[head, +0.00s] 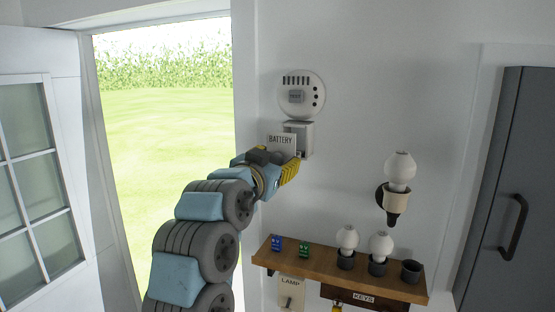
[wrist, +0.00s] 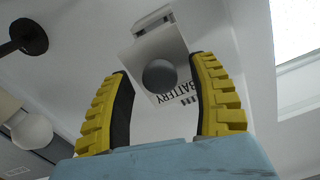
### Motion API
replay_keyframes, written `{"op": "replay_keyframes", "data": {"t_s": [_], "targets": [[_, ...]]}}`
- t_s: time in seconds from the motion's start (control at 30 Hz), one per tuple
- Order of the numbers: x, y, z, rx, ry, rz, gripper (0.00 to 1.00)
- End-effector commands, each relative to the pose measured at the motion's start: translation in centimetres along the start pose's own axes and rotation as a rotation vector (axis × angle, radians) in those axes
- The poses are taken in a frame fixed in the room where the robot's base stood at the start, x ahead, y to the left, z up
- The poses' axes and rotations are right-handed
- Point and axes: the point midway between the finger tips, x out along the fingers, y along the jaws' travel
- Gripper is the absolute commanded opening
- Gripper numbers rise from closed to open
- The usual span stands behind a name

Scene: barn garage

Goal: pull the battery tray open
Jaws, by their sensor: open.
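The white round alarm (head: 301,88) is on the wall right of the doorway. Below it is the battery tray (head: 281,139), a pale box with a front marked BATTERY. How far it stands out is unclear. In the wrist view the tray front (wrist: 148,50) shows a round grey knob (wrist: 160,76). My gripper (head: 291,168) is at the tray's lower front in the head view. In the wrist view its yellow, black-padded fingers (wrist: 160,68) are spread on either side of the knob, with gaps visible on both sides. The knob is hidden in the head view.
A wooden shelf (head: 340,272) below holds two bulbs in sockets, an empty cup (head: 411,270) and small blue and green items. A wall lamp (head: 397,180) is to the right. The open doorway (head: 165,110) is left. A grey cabinet (head: 505,190) stands far right.

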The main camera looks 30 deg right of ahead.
Motion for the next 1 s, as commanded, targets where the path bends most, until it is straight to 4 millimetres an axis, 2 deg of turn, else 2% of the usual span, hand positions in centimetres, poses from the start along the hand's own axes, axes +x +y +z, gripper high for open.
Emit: {"op": "replay_keyframes", "data": {"t_s": [0.17, 0.6, 0.8, 1.0], "targets": [[-2.2, -0.1, 0.1, 0.001, -0.001, -0.001, 0.6], [-9.5, -0.1, 0.1, -0.001, -0.001, -0.001, 0.6], [-11.1, 0.1, -0.1, 0.0, 0.003, 0.001, 0.6], [-11.4, 0.1, -0.1, 0.001, 0.001, 0.001, 0.6]]}}
